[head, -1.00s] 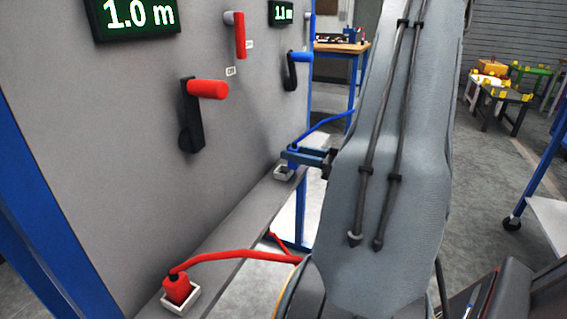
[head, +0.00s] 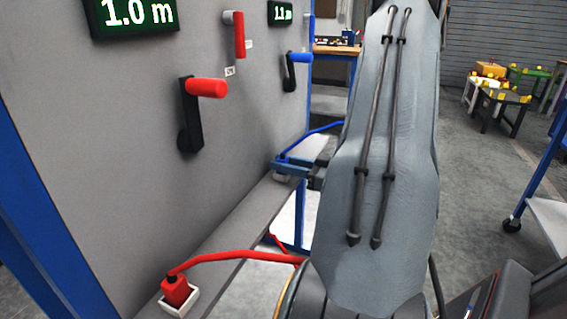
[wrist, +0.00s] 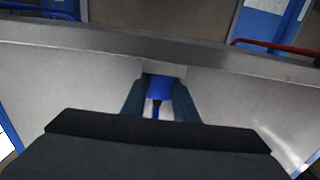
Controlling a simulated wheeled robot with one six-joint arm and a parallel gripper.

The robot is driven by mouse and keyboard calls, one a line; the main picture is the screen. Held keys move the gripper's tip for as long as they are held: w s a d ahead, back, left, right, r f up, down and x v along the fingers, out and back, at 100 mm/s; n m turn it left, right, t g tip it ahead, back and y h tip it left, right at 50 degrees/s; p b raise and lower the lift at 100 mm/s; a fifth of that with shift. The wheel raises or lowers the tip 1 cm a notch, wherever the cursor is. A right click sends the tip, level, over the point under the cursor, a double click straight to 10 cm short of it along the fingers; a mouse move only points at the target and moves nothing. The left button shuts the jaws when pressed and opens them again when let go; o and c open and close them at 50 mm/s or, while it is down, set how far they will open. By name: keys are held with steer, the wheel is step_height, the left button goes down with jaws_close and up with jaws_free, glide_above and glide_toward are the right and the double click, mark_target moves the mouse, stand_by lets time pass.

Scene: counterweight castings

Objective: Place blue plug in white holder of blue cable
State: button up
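The blue plug (wrist: 158,88) sits between the two fingers of my gripper (wrist: 160,98) in the wrist view, and the fingers are shut on it. In the head view my gripper (head: 291,167) is at the far part of the grey ledge, just over the white holder (head: 281,178). The fingers partly hide the holder and most of the plug. I cannot tell whether the plug's lower end is inside the holder. The blue cable (head: 318,131) runs from the plug up and to the right, behind my arm.
A red plug (head: 176,291) stands in a nearer white holder (head: 190,303), with a red cable (head: 235,254) leaving it. The grey panel (head: 120,130) rises left of the ledge (head: 235,222). Red crank (head: 206,87) and blue crank (head: 299,58) handles stick out from it.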

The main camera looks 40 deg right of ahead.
steer(key=o, duration=0.4)
steer(key=shift+s+d+r, duration=0.1)
steer(key=shift+r, duration=0.05)
steer(key=v, duration=1.1)
steer(key=shift+s+p, duration=0.35)
steer(key=shift+d, duration=0.1)
